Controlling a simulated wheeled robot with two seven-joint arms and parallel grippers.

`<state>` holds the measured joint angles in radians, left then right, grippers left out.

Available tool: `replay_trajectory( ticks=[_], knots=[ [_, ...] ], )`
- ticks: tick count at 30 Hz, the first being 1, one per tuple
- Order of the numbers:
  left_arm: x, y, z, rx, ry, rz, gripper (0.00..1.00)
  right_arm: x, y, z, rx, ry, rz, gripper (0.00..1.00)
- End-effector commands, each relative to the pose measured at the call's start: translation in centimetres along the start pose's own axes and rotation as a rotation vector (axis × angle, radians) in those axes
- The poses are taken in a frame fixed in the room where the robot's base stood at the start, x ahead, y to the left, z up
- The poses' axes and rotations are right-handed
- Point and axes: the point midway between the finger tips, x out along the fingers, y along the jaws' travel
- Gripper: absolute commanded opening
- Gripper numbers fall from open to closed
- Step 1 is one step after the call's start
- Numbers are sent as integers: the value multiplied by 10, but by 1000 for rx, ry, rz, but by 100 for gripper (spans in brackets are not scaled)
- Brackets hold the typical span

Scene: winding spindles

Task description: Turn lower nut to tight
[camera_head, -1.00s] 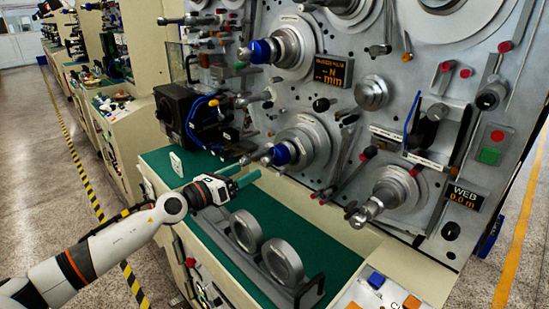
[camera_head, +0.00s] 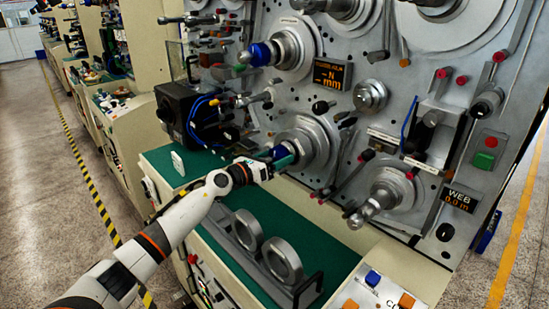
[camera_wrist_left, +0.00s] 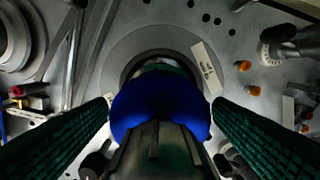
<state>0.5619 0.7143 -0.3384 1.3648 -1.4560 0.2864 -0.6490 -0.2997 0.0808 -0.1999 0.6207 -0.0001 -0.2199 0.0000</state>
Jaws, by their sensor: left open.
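The lower nut (camera_head: 281,154) is blue and sits on the lower left spindle (camera_head: 309,143), in front of its round grey flange. In the left wrist view the blue nut (camera_wrist_left: 160,104) fills the middle, with a grey metal shaft end in front of it. My left gripper (camera_head: 278,161) is at the nut in the head view. Its two green ribbed fingers stand apart on either side of the nut in the left wrist view (camera_wrist_left: 161,120), with a visible gap on each side. My right gripper is not in view.
An upper spindle with a blue nut (camera_head: 258,54) is above. A black box (camera_head: 187,115) with blue cables is at the left. Grey rings (camera_head: 283,260) stand in a holder on the green bench top (camera_head: 330,246). Another spindle (camera_head: 390,192) is at the lower right.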

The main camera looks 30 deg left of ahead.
Motion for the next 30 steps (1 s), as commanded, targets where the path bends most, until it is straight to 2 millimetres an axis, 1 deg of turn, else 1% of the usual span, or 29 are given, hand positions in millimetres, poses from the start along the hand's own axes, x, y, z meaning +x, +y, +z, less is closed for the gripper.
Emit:
replay_trajectory(
  ticks=[6,8,12,15,23,30],
  knots=[
    [0,0,0,0,0,0,75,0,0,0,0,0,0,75],
    [0,0,0,0,0,0,67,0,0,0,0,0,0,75],
    [0,0,0,0,0,0,44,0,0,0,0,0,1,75],
    [0,0,0,0,0,0,30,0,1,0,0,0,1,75],
    [0,0,0,32,1,-1,30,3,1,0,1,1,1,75],
    [0,-1,2,156,1,0,30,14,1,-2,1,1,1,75]
  ],
)
